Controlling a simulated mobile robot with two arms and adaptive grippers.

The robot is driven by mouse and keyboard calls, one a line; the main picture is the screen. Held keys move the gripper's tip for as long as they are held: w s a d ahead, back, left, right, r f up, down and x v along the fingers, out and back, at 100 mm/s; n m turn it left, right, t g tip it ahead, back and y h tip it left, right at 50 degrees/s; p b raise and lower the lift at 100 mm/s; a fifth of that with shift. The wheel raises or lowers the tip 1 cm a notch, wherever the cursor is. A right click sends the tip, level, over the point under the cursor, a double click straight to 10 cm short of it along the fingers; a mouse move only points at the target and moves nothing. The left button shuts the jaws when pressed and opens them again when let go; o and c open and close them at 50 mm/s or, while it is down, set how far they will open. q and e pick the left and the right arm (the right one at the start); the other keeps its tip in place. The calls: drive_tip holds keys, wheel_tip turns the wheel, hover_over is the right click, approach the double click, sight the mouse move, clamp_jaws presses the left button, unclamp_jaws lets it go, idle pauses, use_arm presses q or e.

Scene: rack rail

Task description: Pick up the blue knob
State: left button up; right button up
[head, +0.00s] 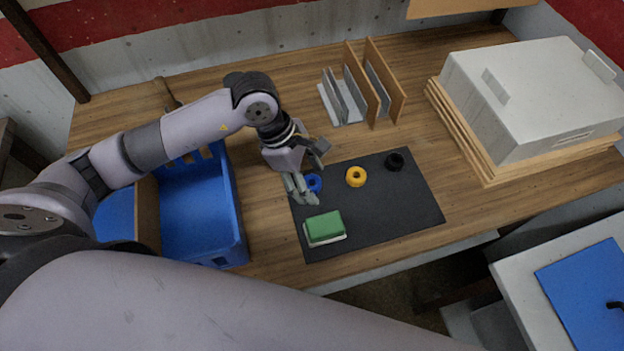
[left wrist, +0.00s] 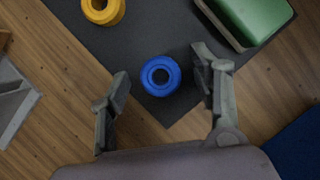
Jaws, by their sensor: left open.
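The blue knob (head: 314,183) is a small ring-shaped piece with a dark hole, lying near the left edge of the dark mat (head: 404,214). In the left wrist view the blue knob (left wrist: 161,76) shows whole, between and a little beyond the fingers. My left gripper (head: 312,172) is open and empty. In the left wrist view its fingers (left wrist: 163,92) stand to either side of the knob with gaps. In the head view the gripper partly covers the knob. I cannot tell the exact height above it. My right gripper is not in view.
A yellow knob (head: 356,177) and a black knob (head: 395,161) lie on the mat, with a green-and-white block (head: 324,228) in front. A blue crate (head: 238,222) stands left, a rack with upright panels (head: 372,92) behind, and a white box (head: 530,105) right.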

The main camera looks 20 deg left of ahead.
use_arm(q)
drive_tip(key=shift+c, duration=0.3)
drive_tip(key=c, duration=1.2)
